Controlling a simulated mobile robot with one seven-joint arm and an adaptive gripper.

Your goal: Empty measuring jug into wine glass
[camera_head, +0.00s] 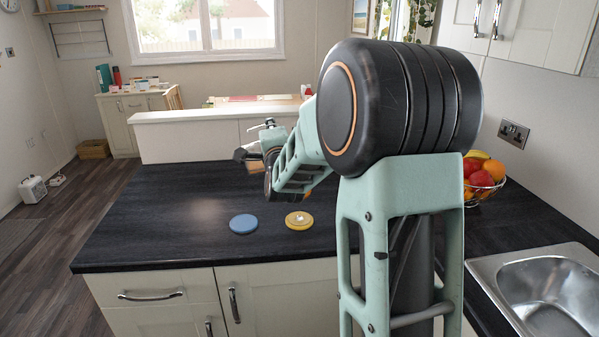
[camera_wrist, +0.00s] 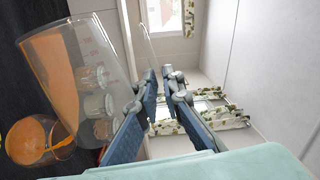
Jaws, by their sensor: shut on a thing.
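In the wrist view the clear measuring jug (camera_wrist: 95,50) is close at the left and strongly tilted, with orange liquid (camera_wrist: 52,85) along its left side. My gripper (camera_wrist: 160,78) is shut beside it, with a thin clear part, apparently the handle, between its fingers. Below the jug is a rounded clear vessel (camera_wrist: 28,142) with orange inside, apparently the wine glass; its stem and foot do not show clearly. In the head view my arm covers much of this area, and my gripper (camera_head: 247,154) is small above the counter's far part. I cannot make out the glass there.
A blue disc (camera_head: 243,224) and a yellow disc (camera_head: 299,220) with a small pale thing on it lie on the dark counter (camera_head: 160,215). A fruit bowl (camera_head: 487,190) stands at the right, by the sink (camera_head: 545,290). The counter's left part is clear.

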